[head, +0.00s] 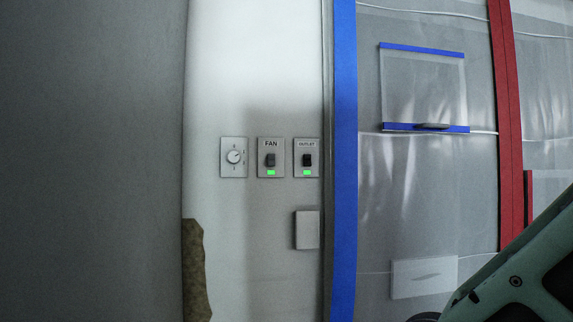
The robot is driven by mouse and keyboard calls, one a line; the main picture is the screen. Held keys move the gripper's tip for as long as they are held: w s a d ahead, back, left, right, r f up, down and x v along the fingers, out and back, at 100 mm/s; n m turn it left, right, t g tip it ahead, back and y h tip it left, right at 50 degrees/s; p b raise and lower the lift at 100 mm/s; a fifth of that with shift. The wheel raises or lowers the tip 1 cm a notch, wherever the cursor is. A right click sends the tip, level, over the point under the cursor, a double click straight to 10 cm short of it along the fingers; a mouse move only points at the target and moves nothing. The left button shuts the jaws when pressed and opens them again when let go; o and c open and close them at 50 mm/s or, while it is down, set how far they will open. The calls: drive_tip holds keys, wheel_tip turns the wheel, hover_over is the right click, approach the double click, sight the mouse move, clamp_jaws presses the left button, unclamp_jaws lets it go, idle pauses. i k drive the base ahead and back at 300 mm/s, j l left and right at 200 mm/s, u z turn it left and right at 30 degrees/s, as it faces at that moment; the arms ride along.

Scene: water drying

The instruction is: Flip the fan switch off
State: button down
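The fan switch (271,159) is a dark toggle on a grey plate labelled FAN, set in the white wall panel, with a lit green light (271,172) below it. To its right is a similar plate labelled OUTLET with its own dark switch (308,160) and a lit green light. To its left is a plate with a round white dial (235,157). My gripper is not in view. Part of my pale green arm shows at the lower right, well apart from the switches.
A blank grey box (307,230) sits below the outlet switch. Blue tape (344,150) runs down the right of the panel, with plastic sheeting (420,190) and red strips (508,120) beyond. A dark grey surface (90,160) fills the left. A brown piece (195,270) stands at the lower left.

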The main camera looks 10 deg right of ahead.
sight(271, 158)
drive_tip(key=i+l, duration=0.3)
drive_tip(key=i, duration=0.15)
drive_tip(key=i+l, duration=0.3)
drive_tip(key=i, duration=0.2)
